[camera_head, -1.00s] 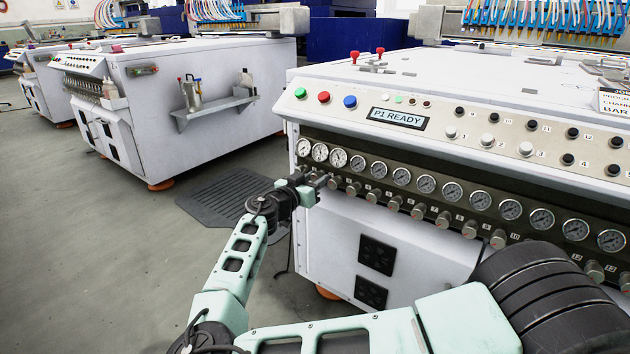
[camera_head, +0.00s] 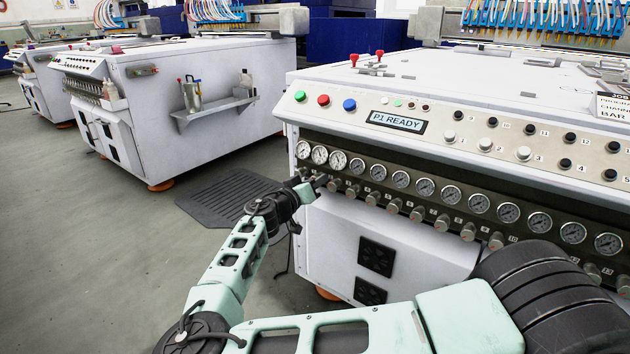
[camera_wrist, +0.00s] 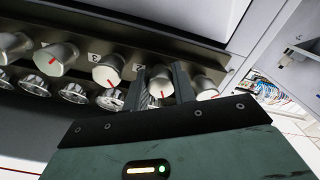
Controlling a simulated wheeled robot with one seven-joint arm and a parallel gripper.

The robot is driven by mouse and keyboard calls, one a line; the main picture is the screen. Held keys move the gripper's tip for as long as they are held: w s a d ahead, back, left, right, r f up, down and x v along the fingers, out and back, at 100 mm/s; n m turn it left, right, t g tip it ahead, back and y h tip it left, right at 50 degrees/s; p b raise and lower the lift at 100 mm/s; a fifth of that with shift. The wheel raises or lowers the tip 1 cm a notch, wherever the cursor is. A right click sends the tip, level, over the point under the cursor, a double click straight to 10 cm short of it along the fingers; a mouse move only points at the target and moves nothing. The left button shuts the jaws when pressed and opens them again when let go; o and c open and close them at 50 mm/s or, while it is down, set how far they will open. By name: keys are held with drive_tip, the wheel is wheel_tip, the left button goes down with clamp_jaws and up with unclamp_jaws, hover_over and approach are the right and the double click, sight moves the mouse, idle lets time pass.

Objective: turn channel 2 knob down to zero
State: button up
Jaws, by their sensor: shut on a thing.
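The channel 2 knob (camera_wrist: 160,82) is a silver-grey knob in the row under the pressure gauges. In the wrist view it sits between the two dark fingers of my gripper (camera_wrist: 160,88), which is shut on it. The fingers hide much of its sides, and I cannot read its pointer clearly. In the head view my gripper (camera_head: 322,182) reaches the left end of the knob row and hides this knob. The channel 2 gauge (camera_head: 320,155) has a white face; I cannot read its needle.
Neighbouring knobs stand close on both sides: one to the right (camera_wrist: 207,87) and one to the left (camera_wrist: 109,70) in the wrist view, both with red marks. The panel with the P1 READY display (camera_head: 397,121) is above.

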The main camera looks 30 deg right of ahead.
drive_tip(key=n+p, duration=0.2)
drive_tip(key=n, duration=0.3)
drive_tip(key=shift+s+r+n+p, duration=0.1)
drive_tip(key=shift+r+n+p, duration=0.05)
drive_tip(key=shift+n+p, duration=0.2)
drive_tip(key=n+p, duration=0.4)
drive_tip(key=n, duration=0.2)
drive_tip(key=shift+r, duration=0.15)
drive_tip(key=n+p, duration=0.3)
drive_tip(key=n, duration=0.2)
drive_tip(key=n+p, duration=0.2)
drive_tip(key=n, duration=0.2)
drive_tip(key=shift+n, duration=0.25)
drive_tip(key=shift+p, duration=0.3)
drive_tip(key=o, duration=0.7)
drive_tip(key=p+v, duration=0.1)
drive_tip(key=v, duration=1.6)
drive_tip(key=shift+a, duration=0.25)
